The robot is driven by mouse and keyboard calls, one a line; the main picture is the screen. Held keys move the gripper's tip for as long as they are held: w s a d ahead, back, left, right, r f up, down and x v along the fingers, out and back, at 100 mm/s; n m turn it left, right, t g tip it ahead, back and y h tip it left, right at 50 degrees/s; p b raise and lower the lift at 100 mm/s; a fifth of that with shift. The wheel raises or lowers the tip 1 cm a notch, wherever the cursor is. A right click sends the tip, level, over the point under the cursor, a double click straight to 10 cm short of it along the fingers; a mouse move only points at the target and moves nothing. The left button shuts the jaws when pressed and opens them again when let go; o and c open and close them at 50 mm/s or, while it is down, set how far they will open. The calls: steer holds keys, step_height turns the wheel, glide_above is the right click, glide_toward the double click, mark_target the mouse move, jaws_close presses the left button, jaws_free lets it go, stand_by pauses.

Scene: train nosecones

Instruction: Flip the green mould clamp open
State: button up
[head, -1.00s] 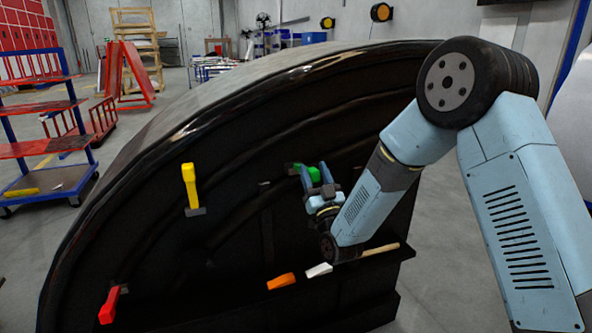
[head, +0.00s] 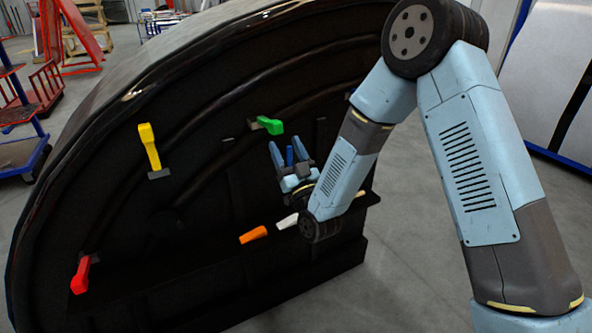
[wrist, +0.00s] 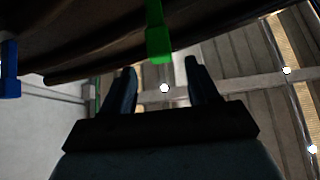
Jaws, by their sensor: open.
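The green mould clamp (head: 268,125) sits high on the black mould face, its grey bracket at the left and its green handle pointing right and slightly down. In the wrist view the green handle (wrist: 158,38) hangs from the top, in line with the gap between my fingers. My gripper (head: 286,148) is open and empty, just below and right of the clamp in the head view. In the wrist view my gripper (wrist: 161,76) has its two fingers apart, one on each side of the handle's line. I see no contact with the handle.
The black curved mould (head: 225,75) fills the middle. It carries a yellow clamp (head: 149,146) and a red clamp (head: 81,275). Orange (head: 253,235) and white (head: 287,221) pieces lie on its ledge. A blue handle (wrist: 9,68) shows at the wrist view's left.

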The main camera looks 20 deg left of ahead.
steer(key=v, duration=0.6)
stand_by(0.9)
steer(key=shift+s+d, duration=0.1)
steer(key=shift+d, duration=0.05)
